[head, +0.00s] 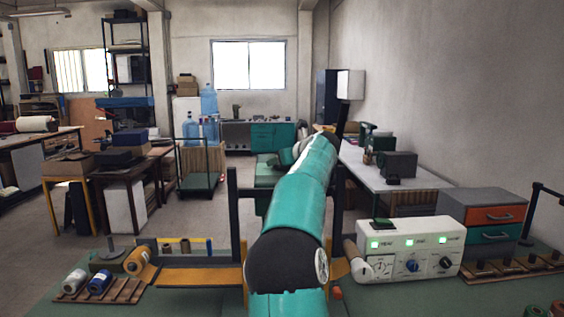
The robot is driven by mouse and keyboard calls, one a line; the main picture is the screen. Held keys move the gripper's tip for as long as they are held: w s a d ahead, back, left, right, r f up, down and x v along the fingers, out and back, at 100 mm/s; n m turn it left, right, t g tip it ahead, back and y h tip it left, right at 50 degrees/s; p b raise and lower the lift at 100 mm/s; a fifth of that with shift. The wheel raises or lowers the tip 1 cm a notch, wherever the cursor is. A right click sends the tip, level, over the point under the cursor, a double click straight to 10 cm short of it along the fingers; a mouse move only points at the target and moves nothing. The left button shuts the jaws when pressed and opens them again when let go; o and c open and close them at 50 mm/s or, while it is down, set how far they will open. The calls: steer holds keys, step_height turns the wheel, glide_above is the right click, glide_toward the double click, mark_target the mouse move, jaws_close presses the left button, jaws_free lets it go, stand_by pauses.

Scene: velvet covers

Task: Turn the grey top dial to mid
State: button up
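A white control box (408,245) stands on the green bench at the right in the head view. Its front carries a white-faced dial (381,267), a blue knob (412,265) and a black knob (446,262), with a lit green display above each. A small dark green piece (383,224) sits on its top. I cannot make out a grey top dial or read any knob's setting. My teal arm runs up the middle of the view, left of the box. My gripper does not show; the arm may hide it.
A grey cabinet (482,217) with orange and teal drawers stands right of the box. A wooden rack with spools (100,284) lies at the left of the bench. Dark posts (234,215) rise near my arm. Green and red spools (558,308) sit at the lower right.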

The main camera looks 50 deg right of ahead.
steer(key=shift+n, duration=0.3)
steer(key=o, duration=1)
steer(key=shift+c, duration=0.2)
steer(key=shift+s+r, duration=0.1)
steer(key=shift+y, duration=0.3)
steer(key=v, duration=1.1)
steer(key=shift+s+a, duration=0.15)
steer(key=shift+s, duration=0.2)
